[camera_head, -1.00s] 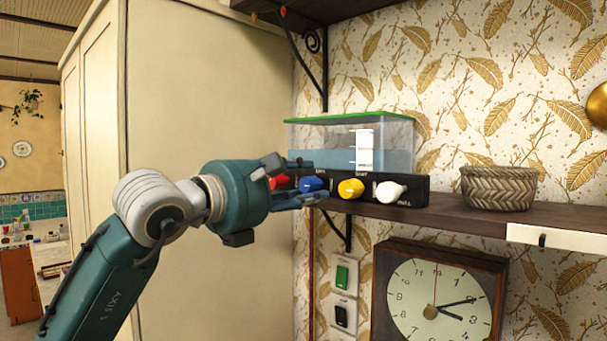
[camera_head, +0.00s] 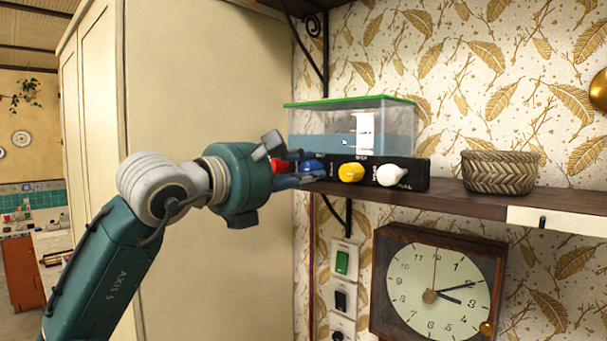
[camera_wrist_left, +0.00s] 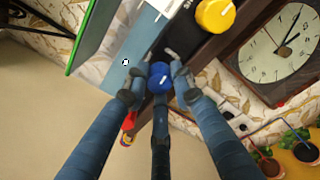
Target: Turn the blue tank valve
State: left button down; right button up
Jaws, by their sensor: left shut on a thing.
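The blue tank valve (camera_head: 313,166) is a round knob on the front of a black panel (camera_head: 411,174) under a clear tank (camera_head: 395,128) with a green lid. My left gripper (camera_head: 300,163) is shut on the blue valve, and its fingers partly hide it in the head view. In the left wrist view the blue valve (camera_wrist_left: 160,78) sits between the fingers of my left gripper (camera_wrist_left: 160,88), with a white mark on its face. My right gripper is not in view.
A red knob (camera_head: 283,165) lies just left of the blue one, partly hidden. Yellow (camera_head: 351,172) and white (camera_head: 391,175) knobs are to its right. A woven basket (camera_head: 500,172) stands on the shelf (camera_head: 456,199). A clock (camera_head: 437,288) and switches (camera_head: 342,262) are below.

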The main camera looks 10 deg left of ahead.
pick_arm(q)
jog(key=n+b, duration=0.3)
jog(key=shift+f, duration=0.1)
jog(key=n+b, duration=0.3)
jog(key=n, duration=0.1)
jog(key=n+b, duration=0.3)
jog(key=n, duration=0.1)
jog(key=shift+a+n+g, duration=0.1)
jog(key=shift+n+g, duration=0.2)
jog(key=shift+g, duration=0.1)
jog(key=n, duration=0.1)
jog(key=n+b, duration=0.1)
jog(key=n, duration=0.1)
jog(key=n+b, duration=0.1)
jog(key=shift+r+n, duration=0.25)
jog(key=shift+n, duration=0.05)
jog(key=c, duration=1.5)
grip_release()
jog(key=shift+w, duration=0.1)
jog(key=shift+o, duration=0.2)
jog(key=shift+a, duration=0.1)
